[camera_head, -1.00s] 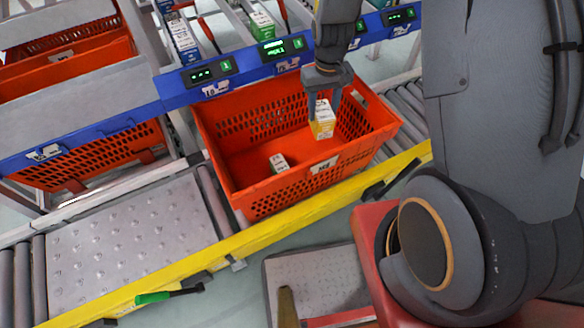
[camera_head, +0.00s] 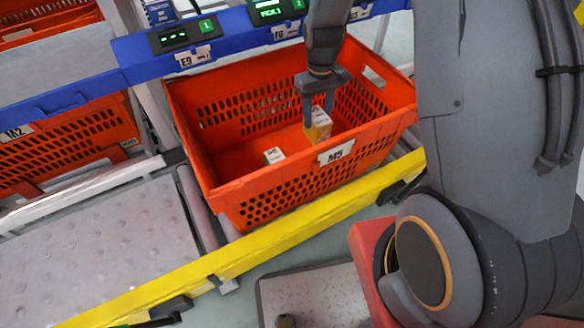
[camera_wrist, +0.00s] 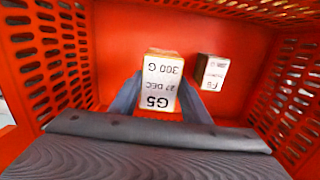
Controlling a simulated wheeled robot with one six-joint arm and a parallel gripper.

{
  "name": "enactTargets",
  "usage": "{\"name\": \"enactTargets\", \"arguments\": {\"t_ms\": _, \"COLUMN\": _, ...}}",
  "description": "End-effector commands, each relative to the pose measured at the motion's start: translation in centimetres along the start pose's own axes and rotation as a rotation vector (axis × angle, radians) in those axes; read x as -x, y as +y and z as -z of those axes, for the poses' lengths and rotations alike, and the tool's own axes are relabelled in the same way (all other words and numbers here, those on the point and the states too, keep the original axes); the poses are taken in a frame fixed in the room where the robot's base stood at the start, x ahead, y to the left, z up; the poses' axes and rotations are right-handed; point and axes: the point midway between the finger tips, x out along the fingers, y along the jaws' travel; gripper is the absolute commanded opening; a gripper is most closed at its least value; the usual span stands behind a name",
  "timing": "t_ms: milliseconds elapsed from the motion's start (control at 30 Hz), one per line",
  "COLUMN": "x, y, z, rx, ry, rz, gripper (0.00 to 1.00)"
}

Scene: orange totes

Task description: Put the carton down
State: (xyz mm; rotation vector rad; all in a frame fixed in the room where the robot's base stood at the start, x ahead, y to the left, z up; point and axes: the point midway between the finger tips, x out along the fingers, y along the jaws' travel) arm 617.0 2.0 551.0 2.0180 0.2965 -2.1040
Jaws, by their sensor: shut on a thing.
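The carton (camera_head: 319,124), white and yellow, is held between the fingers of my gripper (camera_head: 318,108) inside the orange tote (camera_head: 240,204) labelled M5. In the wrist view the carton (camera_wrist: 161,82) shows the marks G5, 300 G and 27 DEC, with my gripper's fingers (camera_wrist: 160,100) on its two sides. The tote's red floor (camera_wrist: 120,45) lies beyond it. My gripper is shut on the carton. I cannot tell whether the carton's lower end touches the floor.
A second small white carton (camera_head: 274,155) stands on the tote floor to the left; it also shows in the wrist view (camera_wrist: 211,72), apart from the held one. A yellow rail (camera_head: 250,252) runs along the tote's near side. A blue beam with displays (camera_head: 265,14) lies behind.

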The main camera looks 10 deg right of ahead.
Motion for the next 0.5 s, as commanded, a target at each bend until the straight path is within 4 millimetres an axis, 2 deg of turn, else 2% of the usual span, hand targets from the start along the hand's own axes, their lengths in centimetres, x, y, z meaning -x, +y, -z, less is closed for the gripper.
{"name": "enactTargets", "arguments": {"t_ms": 33, "x": -1.0, "y": 0.1, "z": 0.5, "rx": 0.006, "ry": 0.0, "rz": 0.0, "gripper": 0.14}}
{"name": "enactTargets", "arguments": {"t_ms": 267, "x": -2.3, "y": 0.2, "z": 0.9, "rx": 0.021, "ry": -0.004, "rz": 0.0, "gripper": 0.14}}
{"name": "enactTargets", "arguments": {"t_ms": 500, "x": -6.3, "y": 0.2, "z": 1.1, "rx": 0.022, "ry": -0.005, "rz": 0.0, "gripper": 0.14}}
